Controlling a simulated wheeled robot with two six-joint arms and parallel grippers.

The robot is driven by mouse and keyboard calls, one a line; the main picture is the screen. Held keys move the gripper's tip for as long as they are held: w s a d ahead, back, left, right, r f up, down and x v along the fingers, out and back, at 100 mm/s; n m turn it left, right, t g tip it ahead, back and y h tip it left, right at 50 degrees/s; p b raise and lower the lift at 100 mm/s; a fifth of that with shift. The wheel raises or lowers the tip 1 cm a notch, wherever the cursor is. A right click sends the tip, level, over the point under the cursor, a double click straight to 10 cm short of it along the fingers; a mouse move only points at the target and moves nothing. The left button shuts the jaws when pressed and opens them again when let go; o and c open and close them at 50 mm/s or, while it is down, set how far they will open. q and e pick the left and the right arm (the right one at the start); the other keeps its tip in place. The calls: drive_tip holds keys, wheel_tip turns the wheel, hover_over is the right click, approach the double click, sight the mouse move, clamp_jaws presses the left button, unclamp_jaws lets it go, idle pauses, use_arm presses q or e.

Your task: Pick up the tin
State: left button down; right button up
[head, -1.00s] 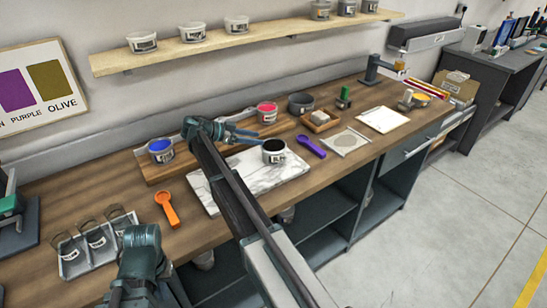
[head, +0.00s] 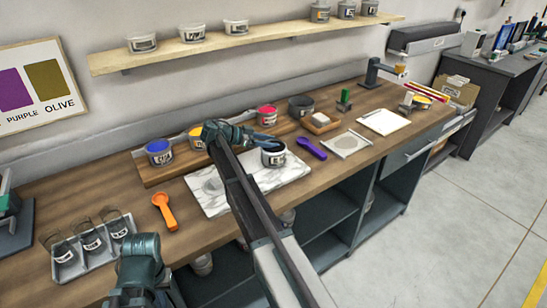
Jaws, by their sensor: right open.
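A grey tin with a white label and dark contents (head: 273,158) stands upright on the white marble slab (head: 240,190). My right gripper (head: 270,141) is open, with its blue-grey fingers at the back rim of this tin. I cannot tell whether they touch it. Behind, on a wooden board (head: 160,175), stand a blue tin (head: 160,155), a yellow tin (head: 197,143) partly hidden by my right wrist, and a red tin (head: 266,117). My left arm shows at the bottom left, but its fingertips do not show.
A purple scoop (head: 311,149) lies right of the slab and an orange scoop (head: 164,210) left of it. A grey tray with several glass cups (head: 66,270) sits at the left. A dark bowl (head: 301,106) stands behind. Lidded tubs (head: 192,33) line the shelf above.

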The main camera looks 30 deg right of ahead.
clamp_jaws()
idle(1.3)
